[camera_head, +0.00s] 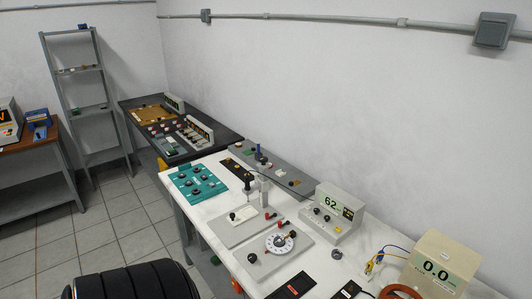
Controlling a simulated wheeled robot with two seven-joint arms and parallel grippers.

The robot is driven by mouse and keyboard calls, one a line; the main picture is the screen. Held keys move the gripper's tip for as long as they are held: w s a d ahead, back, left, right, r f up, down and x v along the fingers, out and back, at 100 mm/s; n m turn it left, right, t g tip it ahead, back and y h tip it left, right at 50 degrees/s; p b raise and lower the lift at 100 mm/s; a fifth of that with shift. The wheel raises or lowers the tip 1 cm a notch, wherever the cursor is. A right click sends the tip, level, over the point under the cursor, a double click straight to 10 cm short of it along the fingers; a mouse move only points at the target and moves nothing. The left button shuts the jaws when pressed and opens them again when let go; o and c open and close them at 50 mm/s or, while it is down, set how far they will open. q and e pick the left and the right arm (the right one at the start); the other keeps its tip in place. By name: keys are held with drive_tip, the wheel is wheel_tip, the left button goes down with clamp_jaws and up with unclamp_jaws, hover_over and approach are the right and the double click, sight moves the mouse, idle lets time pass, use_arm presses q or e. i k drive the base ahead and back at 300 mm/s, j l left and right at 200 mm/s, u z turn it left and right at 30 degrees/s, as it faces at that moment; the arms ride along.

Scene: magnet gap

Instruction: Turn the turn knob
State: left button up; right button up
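A round white dial (279,242) with a dark knob at its centre sits on a light grey plate on the white bench. A small black knob (252,258) stands on the same plate, left of the dial. A teal panel (198,182) with several dark knobs lies further left. A grey meter box (333,213) reading 62 has small black knobs on its front. Which of these is the turn knob cannot be told from labels here. Neither of my grippers is in view.
The white bench (222,222) is crowded. A cream meter (440,265) reading 0.0 stands at the right with cables beside it. A dark flat item (293,287) lies at the front. A dark table (150,110) and a shelf rack (88,100) stand behind left. Tiled floor (120,235) is open at left.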

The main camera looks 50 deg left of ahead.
sight(252, 258)
drive_tip(key=u, duration=0.4)
drive_tip(key=j+u, duration=0.1)
drive_tip(key=u, duration=1.1)
drive_tip(key=i+j, duration=0.05)
